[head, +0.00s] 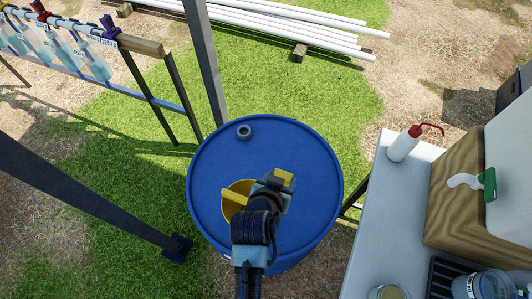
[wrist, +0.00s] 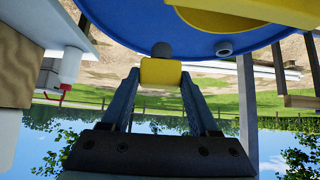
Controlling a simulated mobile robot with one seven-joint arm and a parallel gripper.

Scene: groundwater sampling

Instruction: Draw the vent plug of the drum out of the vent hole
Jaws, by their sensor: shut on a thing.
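The blue drum (head: 310,150) stands upright in the middle of the head view, and its lid also shows upside down at the top of the wrist view (wrist: 120,15). My gripper (head: 283,180) is over the right half of the lid. In the wrist view its two fingers (wrist: 161,73) are closed on the yellow block of the vent plug (wrist: 161,72). A dark grey rounded piece adjoins the block on its drum side.
A yellow funnel (head: 236,196) stands on the lid left of my gripper. A grey ring-shaped fitting (head: 244,131) sits near the lid's far edge. A grey post (head: 205,70) rises behind the drum. A white table (head: 380,210) with a wash bottle (head: 403,144) is at right.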

